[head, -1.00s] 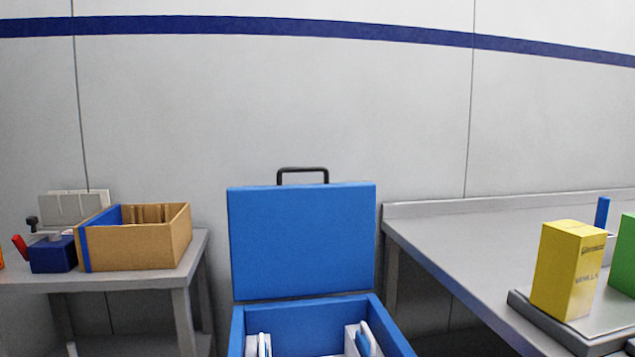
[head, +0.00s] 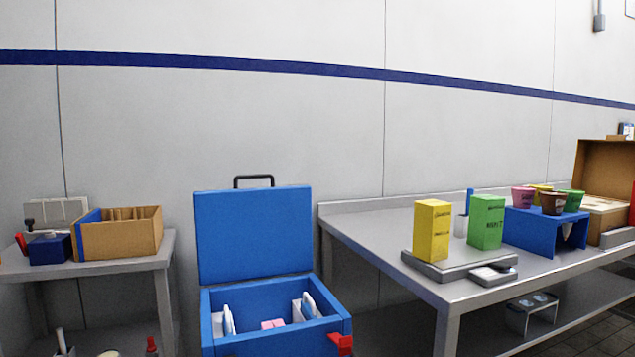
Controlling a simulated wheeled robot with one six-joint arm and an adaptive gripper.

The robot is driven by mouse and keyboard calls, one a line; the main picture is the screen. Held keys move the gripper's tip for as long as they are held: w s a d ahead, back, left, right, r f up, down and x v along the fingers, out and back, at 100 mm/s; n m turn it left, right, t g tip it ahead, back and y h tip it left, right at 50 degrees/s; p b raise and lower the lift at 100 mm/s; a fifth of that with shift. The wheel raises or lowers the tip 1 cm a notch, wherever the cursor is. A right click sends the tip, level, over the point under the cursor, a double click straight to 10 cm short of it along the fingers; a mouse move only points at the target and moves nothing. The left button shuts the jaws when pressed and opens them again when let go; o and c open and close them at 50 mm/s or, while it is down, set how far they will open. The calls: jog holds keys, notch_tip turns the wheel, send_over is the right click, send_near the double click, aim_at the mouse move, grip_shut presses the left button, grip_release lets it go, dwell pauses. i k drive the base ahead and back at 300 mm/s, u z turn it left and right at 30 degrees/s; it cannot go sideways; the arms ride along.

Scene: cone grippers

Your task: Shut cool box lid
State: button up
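The blue cool box (head: 335,325) stands low between two tables. Its lid (head: 253,234) is open and stands upright at the back, with a black handle (head: 254,180) on its top edge. Inside the box are white items (head: 228,320) at the left and right and something pink (head: 273,324) between them. A red part (head: 341,343) shows at the front right corner of the box; I cannot tell its function. My gripper is not in view.
A grey table (head: 380,265) at right holds a scale (head: 445,270), yellow (head: 432,230) and green cartons (head: 487,222), and a blue stand (head: 530,228) with tubs. A left table (head: 130,275) holds a cardboard box (head: 125,238). The space above the cool box looks clear.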

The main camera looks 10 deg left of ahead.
aim_at(242, 234)
jog(key=u, duration=1.2)
jog(key=i, duration=0.75)
jog(key=u, duration=0.25)
